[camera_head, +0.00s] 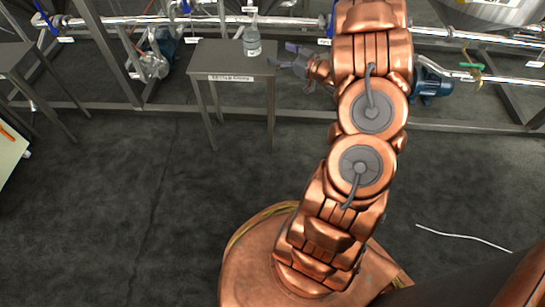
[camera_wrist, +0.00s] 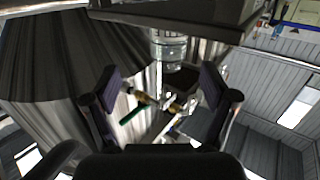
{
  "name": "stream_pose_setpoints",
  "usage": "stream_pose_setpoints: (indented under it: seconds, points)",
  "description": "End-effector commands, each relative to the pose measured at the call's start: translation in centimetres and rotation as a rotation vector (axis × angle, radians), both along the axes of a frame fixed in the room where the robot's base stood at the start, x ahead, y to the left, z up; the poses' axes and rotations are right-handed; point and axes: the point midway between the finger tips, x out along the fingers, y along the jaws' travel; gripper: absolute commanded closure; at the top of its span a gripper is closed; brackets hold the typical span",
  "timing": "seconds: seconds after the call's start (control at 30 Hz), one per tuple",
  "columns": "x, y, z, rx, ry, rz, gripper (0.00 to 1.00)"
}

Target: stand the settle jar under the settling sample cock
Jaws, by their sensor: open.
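The settle jar (camera_head: 252,42), a clear glass vessel, stands upright on a small dark table (camera_head: 215,60) with a white label on its front edge. My gripper (camera_head: 283,57) is open and empty, just right of the jar and apart from it. In the wrist view, where the scene looks upside down, the jar (camera_wrist: 168,47) shows beyond and between the spread fingers of my gripper (camera_wrist: 160,84). A brass cock (camera_wrist: 142,97) with a green handle (camera_wrist: 133,113) also shows there. I cannot tell whether it is the settling sample cock.
A silver pipe (camera_head: 150,20) runs behind the table. A green-handled fitting (camera_head: 470,66) is on pipework at the right, near a blue motor (camera_head: 431,86). Another dark table (camera_head: 15,58) stands at the left. The front floor is mostly clear, with a white strand (camera_head: 465,237) at right.

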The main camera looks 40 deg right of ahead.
Motion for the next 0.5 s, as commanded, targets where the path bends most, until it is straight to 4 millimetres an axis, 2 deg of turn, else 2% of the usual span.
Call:
stream_pose_setpoints:
  seconds: [0.1, 0.23, 0.37, 0.5]
  points:
    - [1.7, -0.6, 0.3, -0.103, 0.099, -0.068, 0.15]
    - [2.6, -1.5, 0.7, -0.203, 0.219, -0.165, 0.15]
    - [2.6, -2.0, 1.4, -0.277, 0.337, -0.265, 0.15]
    - [1.6, -1.8, 2.5, -0.332, 0.465, -0.369, 0.15]
